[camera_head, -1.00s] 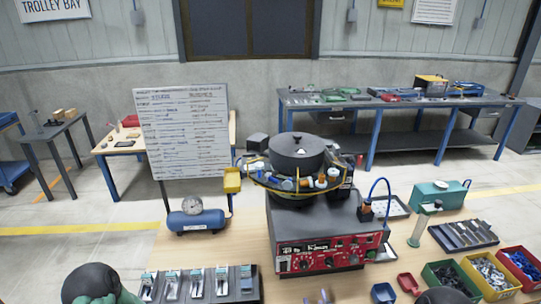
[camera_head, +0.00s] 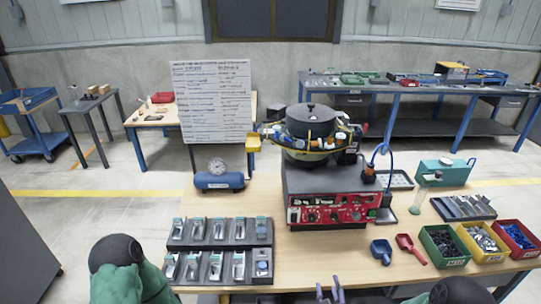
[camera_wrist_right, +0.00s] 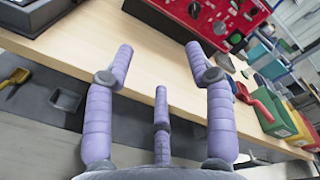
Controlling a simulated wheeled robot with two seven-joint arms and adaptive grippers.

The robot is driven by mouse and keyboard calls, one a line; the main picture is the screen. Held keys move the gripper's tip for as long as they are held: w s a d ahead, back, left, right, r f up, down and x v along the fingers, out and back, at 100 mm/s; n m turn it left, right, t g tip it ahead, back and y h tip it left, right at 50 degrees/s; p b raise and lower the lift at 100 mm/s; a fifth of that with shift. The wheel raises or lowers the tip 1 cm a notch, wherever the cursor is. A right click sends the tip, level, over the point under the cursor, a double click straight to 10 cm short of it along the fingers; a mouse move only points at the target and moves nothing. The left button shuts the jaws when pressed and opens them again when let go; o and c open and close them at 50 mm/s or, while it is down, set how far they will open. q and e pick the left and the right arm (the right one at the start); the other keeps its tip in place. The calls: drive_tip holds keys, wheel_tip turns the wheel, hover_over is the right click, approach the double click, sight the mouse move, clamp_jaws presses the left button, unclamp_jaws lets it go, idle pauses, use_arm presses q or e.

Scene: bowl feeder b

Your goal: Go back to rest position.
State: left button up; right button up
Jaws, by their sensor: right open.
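My right gripper (camera_head: 330,288) shows its purple fingers at the bottom edge of the head view, at the front edge of the wooden table (camera_head: 400,262). In the right wrist view the gripper (camera_wrist_right: 160,62) has its three fingers spread, with nothing between them. The table edge lies behind the fingers in that view. My left arm's green and black part shows at the lower left of the head view, but its gripper is out of the picture.
The bowl feeder (camera_head: 310,125) stands on a control box with a red panel (camera_head: 332,211). A dark tray of parts (camera_head: 220,250) lies left. Blue (camera_head: 381,250) and red (camera_head: 409,247) scoops and green (camera_head: 443,245), yellow (camera_head: 482,242) and red (camera_head: 515,236) bins stand right.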

drive_tip(key=s+a+f+n+g+y, duration=0.1)
drive_tip(key=s+a+f+n+g, duration=0.1)
drive_tip(key=f+n+g, duration=0.4)
drive_tip(key=s+a+f+n+g+y, duration=0.1)
drive_tip(key=s+a+f+n+g, duration=0.2)
drive_tip(key=f+n, duration=0.35)
use_arm(q)
drive_tip(key=shift+w+f, duration=0.15)
drive_tip(key=shift+w, duration=0.15)
use_arm(e)
drive_tip(key=s+a+f+n+g, duration=0.2)
drive_tip(key=s+f+n+g, duration=0.1)
drive_tip(key=s, duration=0.4)
drive_tip(key=s+a+f+n+g+y, duration=0.1)
drive_tip(key=s+f+n+g, duration=0.3)
drive_tip(key=s+n, duration=0.1)
drive_tip(key=shift+s+a+f+g, duration=0.25)
drive_tip(key=shift+s+a+g, duration=0.15)
drive_tip(key=shift+s, duration=0.45)
